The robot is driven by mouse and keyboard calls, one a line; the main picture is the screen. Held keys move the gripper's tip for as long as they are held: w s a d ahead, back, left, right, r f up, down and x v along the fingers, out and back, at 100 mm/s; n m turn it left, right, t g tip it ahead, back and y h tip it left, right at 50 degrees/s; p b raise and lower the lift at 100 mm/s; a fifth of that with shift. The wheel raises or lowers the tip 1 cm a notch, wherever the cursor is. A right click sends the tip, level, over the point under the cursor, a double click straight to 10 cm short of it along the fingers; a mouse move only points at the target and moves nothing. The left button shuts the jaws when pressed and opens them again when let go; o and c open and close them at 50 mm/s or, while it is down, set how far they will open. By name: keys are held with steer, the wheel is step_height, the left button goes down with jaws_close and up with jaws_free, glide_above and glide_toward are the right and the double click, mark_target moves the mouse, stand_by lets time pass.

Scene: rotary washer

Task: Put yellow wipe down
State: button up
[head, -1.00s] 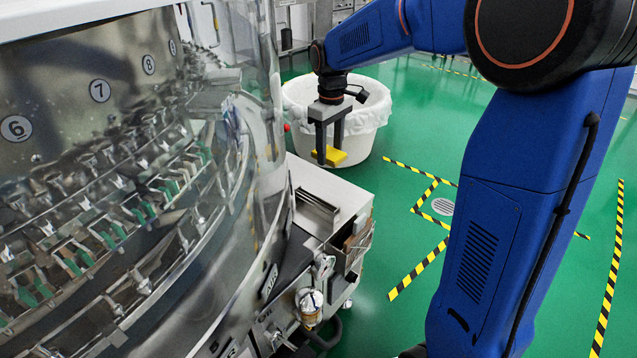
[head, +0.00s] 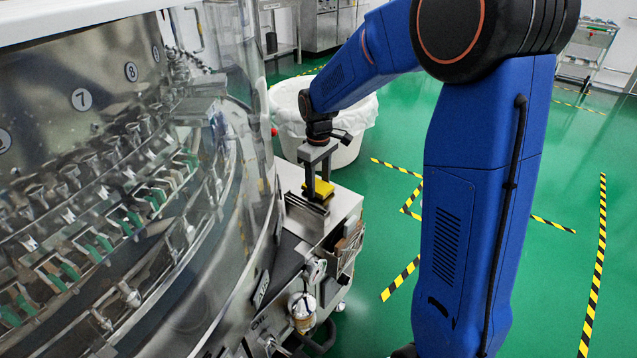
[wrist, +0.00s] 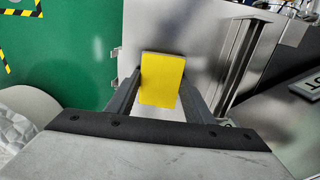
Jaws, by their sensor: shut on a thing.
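The yellow wipe (head: 319,188) is a small flat yellow block. My gripper (head: 317,190) is shut on it, with the fingers pointing down over the metal side shelf of the washer (head: 347,200). In the wrist view the wipe (wrist: 162,80) sits between the two dark fingers (wrist: 160,95), with the pale shelf top (wrist: 205,30) behind it. I cannot tell whether the wipe touches the shelf or hangs just above it.
The rotary washer (head: 80,100) with its clear guard stands close on the left. A slotted metal fixture (head: 305,215) is on the shelf by the wipe. A white lined bin (head: 345,145) stands behind the shelf.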

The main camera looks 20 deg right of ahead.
mark_target(319, 185)
steer(key=o, duration=1.1)
steer(key=shift+f, duration=0.1)
step_height(319, 185, up, 12)
steer(key=s+d+r+m+t, duration=0.1)
steer(key=s+d+r+m, duration=0.2)
steer(key=s, duration=0.6)
steer(key=s+d+f+m+t, duration=0.1)
steer(key=s+d+m+t, duration=0.1)
steer(key=s, duration=1)
steer(key=s+d+f+m+t, duration=0.1)
steer(key=s+d+f+m, duration=0.1)
steer(key=s, duration=1)
steer(key=shift+s+f+t, duration=0.15)
steer(key=shift+s+t, duration=0.05)
steer(key=shift+t, duration=0.2)
